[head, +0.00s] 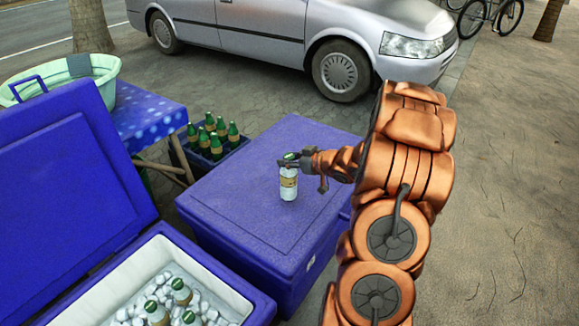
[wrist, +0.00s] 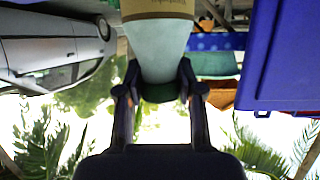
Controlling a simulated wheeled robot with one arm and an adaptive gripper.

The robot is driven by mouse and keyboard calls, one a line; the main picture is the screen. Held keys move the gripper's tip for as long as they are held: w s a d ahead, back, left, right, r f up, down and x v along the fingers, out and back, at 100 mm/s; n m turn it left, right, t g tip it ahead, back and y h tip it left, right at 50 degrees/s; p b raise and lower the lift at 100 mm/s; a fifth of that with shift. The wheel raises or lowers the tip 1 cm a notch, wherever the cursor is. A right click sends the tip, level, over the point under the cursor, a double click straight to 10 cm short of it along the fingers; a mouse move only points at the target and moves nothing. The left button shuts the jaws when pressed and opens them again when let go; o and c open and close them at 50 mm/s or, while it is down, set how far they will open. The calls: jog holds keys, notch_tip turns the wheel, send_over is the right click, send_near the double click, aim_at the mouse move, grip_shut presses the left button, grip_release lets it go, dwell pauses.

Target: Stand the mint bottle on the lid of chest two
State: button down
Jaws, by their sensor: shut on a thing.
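The mint bottle (head: 288,184) has a pale body, a tan label and a green cap. It is upright over the middle of the flat blue lid of a closed chest (head: 245,225), which I take to be chest two; no number can be read. Its base looks at or very near the lid, and I cannot tell if it touches. My gripper (head: 291,160) comes in from the right and is shut on the bottle's neck below the cap. In the wrist view, which is upside down, the fingers (wrist: 158,92) grip either side of the neck of the bottle (wrist: 158,45).
An open blue chest (head: 235,284) with ice and several bottles stands front left, its lid (head: 65,190) raised. A crate of green bottles (head: 213,150) stands behind the closed chest. A blue-clothed table (head: 145,115) holds a green tub (head: 105,72). A silver car (head: 270,25) is parked behind.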

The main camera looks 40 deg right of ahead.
jog(key=shift+w+d, duration=0.3)
jog(key=shift+w, duration=0.05)
jog(key=shift+f+b, duration=0.5)
jog(key=shift+f, duration=1.25)
jog(key=c, duration=0.7)
grip_release()
jog(key=shift+f, duration=0.15)
